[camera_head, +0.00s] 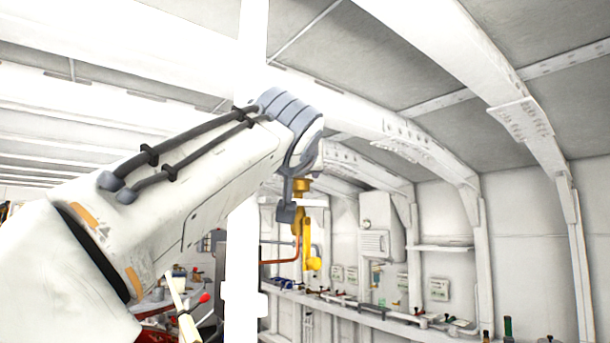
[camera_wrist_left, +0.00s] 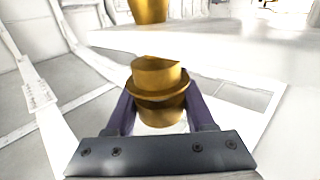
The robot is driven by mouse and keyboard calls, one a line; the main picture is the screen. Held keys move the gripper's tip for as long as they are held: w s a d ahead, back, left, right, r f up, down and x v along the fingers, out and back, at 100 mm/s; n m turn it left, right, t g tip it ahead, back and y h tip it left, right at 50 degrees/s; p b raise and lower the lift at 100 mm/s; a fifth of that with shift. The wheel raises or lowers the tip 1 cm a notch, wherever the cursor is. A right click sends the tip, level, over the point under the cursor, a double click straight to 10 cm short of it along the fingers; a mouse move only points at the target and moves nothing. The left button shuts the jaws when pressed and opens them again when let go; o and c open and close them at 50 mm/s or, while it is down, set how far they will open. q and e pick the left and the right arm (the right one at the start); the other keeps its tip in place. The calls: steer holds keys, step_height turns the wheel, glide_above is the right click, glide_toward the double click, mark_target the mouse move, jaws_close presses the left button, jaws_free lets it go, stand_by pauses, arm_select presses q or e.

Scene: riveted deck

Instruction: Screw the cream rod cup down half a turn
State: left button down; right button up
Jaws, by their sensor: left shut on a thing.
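My left gripper (camera_wrist_left: 160,98) is shut on a gold, flanged cup-like part (camera_wrist_left: 158,78), one purple finger on each side. No cream colour shows on this part, and I cannot tell its thread or how far it is turned. A white bar (camera_wrist_left: 220,50) runs just beyond it, with another gold piece (camera_wrist_left: 148,10) past the bar. In the head view, my left gripper (camera_head: 290,210) is small and partly hidden beside a gold part (camera_head: 302,186) and a yellow hanging piece (camera_head: 308,242). My right gripper is out of view.
A white post (camera_head: 243,270) stands left of the gripper. Behind, a shelf (camera_head: 375,318) with pipes and small valves runs along the wall under a white cabinet (camera_head: 380,228). Curved ribs (camera_head: 430,150) arch overhead. The space right of the gripper looks open.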

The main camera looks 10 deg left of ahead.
arm_select(q)
steer(key=shift+r, duration=0.15)
stand_by(0.3)
steer(key=shift+c, duration=1.3)
jaws_free()
steer(key=shift+s+d+b, duration=0.1)
steer(key=shift+s+b, duration=0.2)
steer(key=s+d+b, duration=0.1)
steer(key=s+b, duration=0.3)
steer(key=s, duration=0.5)
steer(key=shift+s, duration=0.4)
steer(key=shift+d, duration=0.1)
